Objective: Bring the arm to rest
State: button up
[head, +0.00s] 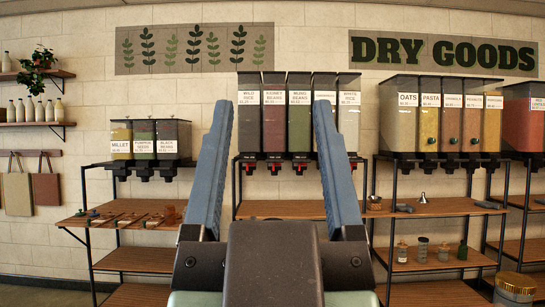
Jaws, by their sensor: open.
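My gripper (274,118) is in the middle of the head view, close to the camera and pointing up. Its two long blue-grey fingers stand wide apart with nothing between them. Behind it, in the gap, several dry-goods dispensers stand on a rack, with labels such as wild rice (249,115) and kidney beans (275,115). The fingers look well in front of the rack and apart from it. The fingers hide parts of the rack's sides.
Another rack with a wooden shelf (135,217) and small dispensers (143,140) stands left. A rack with oats (403,120) and pasta dispensers (428,125) stands right, with jars (422,249) on a lower shelf. A large jar (515,289) is at lower right. Wall shelves (35,124) hold bottles.

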notch_tip(320, 180, up, 17)
jog(key=p, duration=1.7)
jog(key=shift+a, duration=0.1)
